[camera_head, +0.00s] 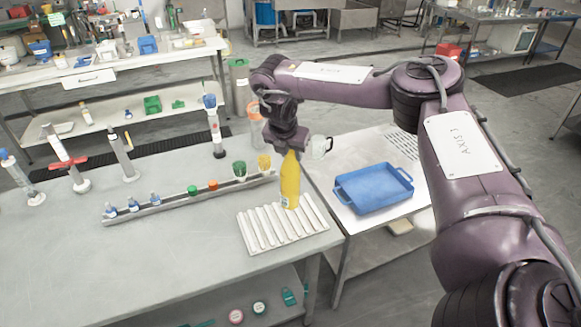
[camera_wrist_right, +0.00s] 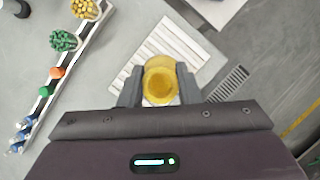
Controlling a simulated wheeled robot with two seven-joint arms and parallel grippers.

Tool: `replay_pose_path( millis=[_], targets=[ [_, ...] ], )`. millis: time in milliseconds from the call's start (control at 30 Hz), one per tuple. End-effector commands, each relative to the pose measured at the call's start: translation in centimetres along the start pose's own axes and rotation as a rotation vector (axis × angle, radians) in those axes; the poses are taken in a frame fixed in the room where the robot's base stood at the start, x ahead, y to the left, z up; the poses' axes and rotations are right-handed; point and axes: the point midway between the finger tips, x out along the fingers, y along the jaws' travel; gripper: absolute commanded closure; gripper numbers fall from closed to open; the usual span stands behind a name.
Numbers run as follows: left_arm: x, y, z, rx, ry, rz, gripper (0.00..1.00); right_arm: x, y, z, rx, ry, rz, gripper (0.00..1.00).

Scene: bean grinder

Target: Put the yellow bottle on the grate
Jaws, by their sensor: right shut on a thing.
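The yellow bottle (camera_head: 290,182) is upright in my right gripper (camera_head: 290,147), which is shut on its upper part. In the right wrist view the bottle (camera_wrist_right: 160,82) shows from above between the two fingers of the gripper (camera_wrist_right: 160,90). The white slatted grate (camera_head: 282,226) lies on the table near its right edge. The bottle's lower end overlaps the grate's far part in the head view; I cannot tell whether it touches. The grate (camera_wrist_right: 180,42) also shows beneath the bottle in the wrist view. My left gripper is not in view.
A narrow rack (camera_head: 170,205) with small blue, green and orange-capped items and two filled cups runs left of the grate. A blue tray (camera_head: 372,187) sits on the lower side table. Several clamp-like stands are at the back left. The front left table is clear.

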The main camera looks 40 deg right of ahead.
Motion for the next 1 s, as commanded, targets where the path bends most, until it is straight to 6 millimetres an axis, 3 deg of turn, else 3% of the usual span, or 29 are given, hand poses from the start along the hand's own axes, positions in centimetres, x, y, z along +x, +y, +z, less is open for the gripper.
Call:
replay_pose_path(
  millis=[500, 833, 867, 1000],
  targets=[
    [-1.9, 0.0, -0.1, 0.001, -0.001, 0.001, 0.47, 5.3, 0.0, -2.3, 0.0, -0.001, 0.0, 1.0],
    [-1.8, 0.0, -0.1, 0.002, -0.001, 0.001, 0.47, 5.7, 0.0, -2.4, 0.001, 0.0, 0.002, 1.0],
    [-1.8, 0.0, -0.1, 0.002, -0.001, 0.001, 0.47, 5.8, 0.0, -2.5, 0.001, 0.0, 0.001, 0.68],
    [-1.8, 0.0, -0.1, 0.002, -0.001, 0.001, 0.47, 5.7, 0.0, -2.4, 0.001, 0.0, 0.001, 0.5]
  ],
)
